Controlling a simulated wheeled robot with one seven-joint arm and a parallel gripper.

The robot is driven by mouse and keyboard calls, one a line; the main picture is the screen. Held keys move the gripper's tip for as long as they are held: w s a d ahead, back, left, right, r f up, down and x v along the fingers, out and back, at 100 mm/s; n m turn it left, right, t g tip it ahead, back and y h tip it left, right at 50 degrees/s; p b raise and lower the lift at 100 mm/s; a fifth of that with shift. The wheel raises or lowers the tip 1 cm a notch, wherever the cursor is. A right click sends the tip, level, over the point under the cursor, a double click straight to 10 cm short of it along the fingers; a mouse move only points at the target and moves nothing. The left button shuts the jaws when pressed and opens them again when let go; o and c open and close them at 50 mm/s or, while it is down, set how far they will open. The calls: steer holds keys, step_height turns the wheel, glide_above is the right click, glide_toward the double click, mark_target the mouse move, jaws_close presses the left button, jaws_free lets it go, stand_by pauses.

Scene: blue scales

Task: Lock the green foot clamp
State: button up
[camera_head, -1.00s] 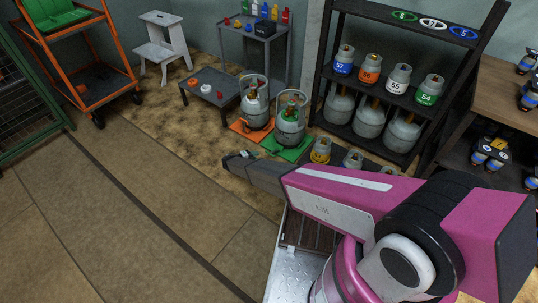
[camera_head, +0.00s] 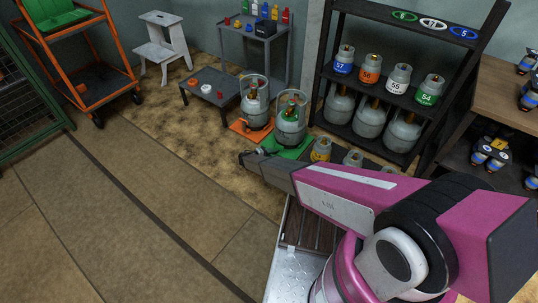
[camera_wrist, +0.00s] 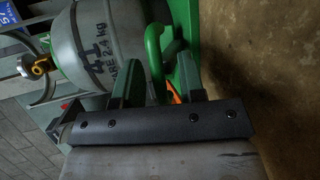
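A grey gas cylinder (camera_head: 290,124) with a green valve stands on a green foot plate (camera_head: 303,149). In the wrist view the cylinder (camera_wrist: 98,38) shows dark lettering, with part of the green plate (camera_wrist: 184,22) beside it. A curved green clamp handle (camera_wrist: 154,48) rises next to the cylinder's side. My gripper (camera_wrist: 157,75) is open, its two fingers apart, with the lower part of the handle between or just beyond them; contact cannot be told. In the head view my gripper (camera_head: 246,157) is low at the plate's left front edge, and the clamp itself is hard to make out.
A second cylinder (camera_head: 254,104) on an orange plate (camera_head: 240,128) stands close at left. A black rack (camera_head: 318,103) with numbered cylinders is at right. A low table (camera_head: 213,93) is behind. Open floor (camera_head: 120,220) lies at left.

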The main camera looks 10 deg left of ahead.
jaws_close()
steer(key=shift+r, duration=0.2)
steer(key=shift+w+d+r+n+g+y, duration=0.15)
steer(key=shift+w+r+g+y, duration=0.15)
steer(key=shift+r+g, duration=0.15)
steer(key=shift+w+d+r+n+g+y, duration=0.15)
steer(key=shift+w+r+g+y, duration=0.15)
steer(key=shift+r+g, duration=0.15)
steer(key=w+r+g+y, duration=0.1)
steer(key=w+g, duration=0.1)
steer(key=w+d+r+n+g+y, duration=0.1)
steer(key=r+g, duration=0.1)
steer(key=shift+w+d+y, duration=0.2)
steer(key=shift+w+y, duration=0.1)
steer(key=shift+w, duration=0.05)
steer(key=shift+w+d+r+n+g+y, duration=0.15)
steer(key=shift+w+d+g+y, duration=0.05)
steer(key=shift+w+g, duration=0.25)
steer(key=shift+w+d+r+n+g+y, duration=0.15)
steer(key=shift+w+g+y, duration=0.05)
steer(key=shift+w+g, duration=0.25)
steer(key=shift+w+d+r, duration=0.1)
steer(key=shift+w+d, duration=0.15)
steer(key=shift+w, duration=0.3)
